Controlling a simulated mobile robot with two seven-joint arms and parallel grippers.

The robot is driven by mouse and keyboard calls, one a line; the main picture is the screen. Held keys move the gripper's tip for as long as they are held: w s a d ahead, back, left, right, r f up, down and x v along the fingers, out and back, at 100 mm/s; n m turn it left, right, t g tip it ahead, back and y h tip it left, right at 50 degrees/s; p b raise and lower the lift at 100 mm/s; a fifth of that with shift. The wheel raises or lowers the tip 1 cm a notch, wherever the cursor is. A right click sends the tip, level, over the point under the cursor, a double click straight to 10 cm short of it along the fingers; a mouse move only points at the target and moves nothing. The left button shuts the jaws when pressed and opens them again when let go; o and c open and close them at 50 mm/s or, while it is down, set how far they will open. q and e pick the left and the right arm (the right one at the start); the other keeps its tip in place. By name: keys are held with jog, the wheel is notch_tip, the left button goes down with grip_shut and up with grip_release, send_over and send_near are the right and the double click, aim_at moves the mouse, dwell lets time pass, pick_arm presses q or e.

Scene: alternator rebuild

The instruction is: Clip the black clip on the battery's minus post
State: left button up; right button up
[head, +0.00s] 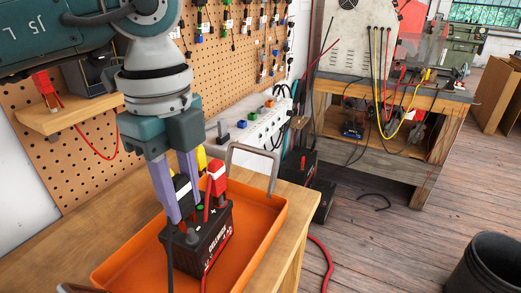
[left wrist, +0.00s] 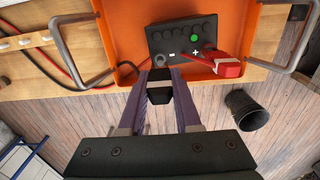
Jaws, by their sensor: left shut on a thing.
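The black battery (head: 208,243) stands in the orange tray (head: 262,232). The red clip (head: 216,175) is at its plus post; it also shows in the left wrist view (left wrist: 228,67). My left gripper (head: 181,205) is shut on the black clip (head: 184,188), above the battery's minus side. In the left wrist view the black clip (left wrist: 159,88) lies between the purple fingers, with its front end close to the grey minus post (left wrist: 160,60). I cannot tell whether its jaws are around the post. My right gripper is in neither view.
The tray has raised metal handles (head: 268,152) and sits on a wooden bench (head: 55,256). A pegboard (head: 140,60) with hanging leads is behind. A black bin (head: 487,264) stands on the floor at the right. Red and black cables trail near the battery.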

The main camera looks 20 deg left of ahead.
pick_arm(q)
jog(key=shift+f+b, duration=0.85)
jog(key=shift+f, duration=0.3)
jog(key=o, duration=1)
notch_tip(320, 180, up, 9)
jog(key=p, duration=0.8)
jog(key=shift+f, duration=0.25)
